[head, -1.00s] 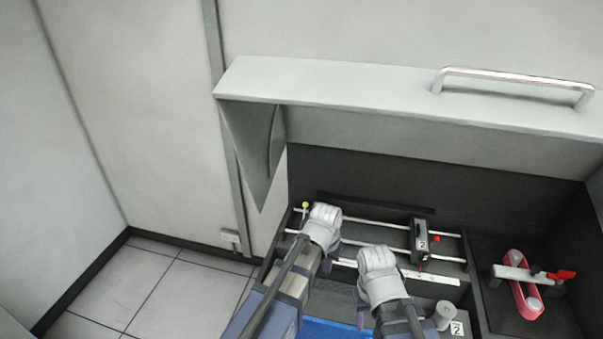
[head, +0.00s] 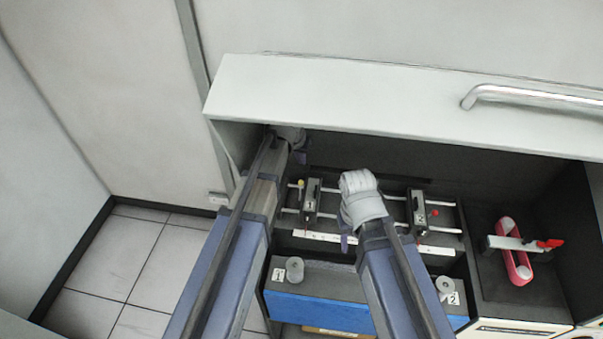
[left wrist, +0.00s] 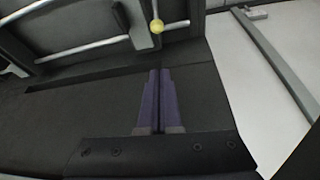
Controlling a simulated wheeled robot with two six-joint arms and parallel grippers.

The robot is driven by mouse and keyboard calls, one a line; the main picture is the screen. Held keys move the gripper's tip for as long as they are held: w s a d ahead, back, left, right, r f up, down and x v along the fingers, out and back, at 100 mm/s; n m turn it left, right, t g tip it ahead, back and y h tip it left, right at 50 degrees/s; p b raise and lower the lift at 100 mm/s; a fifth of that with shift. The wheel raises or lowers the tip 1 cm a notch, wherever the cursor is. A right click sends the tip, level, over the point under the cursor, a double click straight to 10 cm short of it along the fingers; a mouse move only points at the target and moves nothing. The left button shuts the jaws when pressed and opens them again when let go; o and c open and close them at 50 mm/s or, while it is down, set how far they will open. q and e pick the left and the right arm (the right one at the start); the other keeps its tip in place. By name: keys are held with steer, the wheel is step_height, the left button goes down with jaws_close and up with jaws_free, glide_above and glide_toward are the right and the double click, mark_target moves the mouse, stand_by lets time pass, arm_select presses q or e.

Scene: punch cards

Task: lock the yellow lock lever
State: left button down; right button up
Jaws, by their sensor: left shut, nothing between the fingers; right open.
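The yellow lock lever shows as a small yellow knob (head: 300,183) at the left end of the rails in the head view. In the left wrist view, its round yellow knob (left wrist: 157,26) on a thin stem is at the top middle. My left gripper (left wrist: 160,74) is shut and empty, its fingertips pointing towards the knob but apart from it. In the head view, the left gripper (head: 298,153) is at the back left, partly hidden under the hood edge. My right gripper (head: 347,242) is open over the middle of the rails, its fingers mostly hidden.
Carriages marked 1 (head: 311,200) and 2 (head: 418,213) sit on the rails. A grey hood with a metal handle overhangs the back (head: 380,105). Grey rolls (head: 294,268) sit on the front ledge.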

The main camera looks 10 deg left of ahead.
arm_select(q)
step_height(320, 180, down, 8)
steer(key=b, duration=0.8)
steer(key=shift+s+d, duration=0.15)
steer(key=shift+f, duration=0.1)
stand_by(0.3)
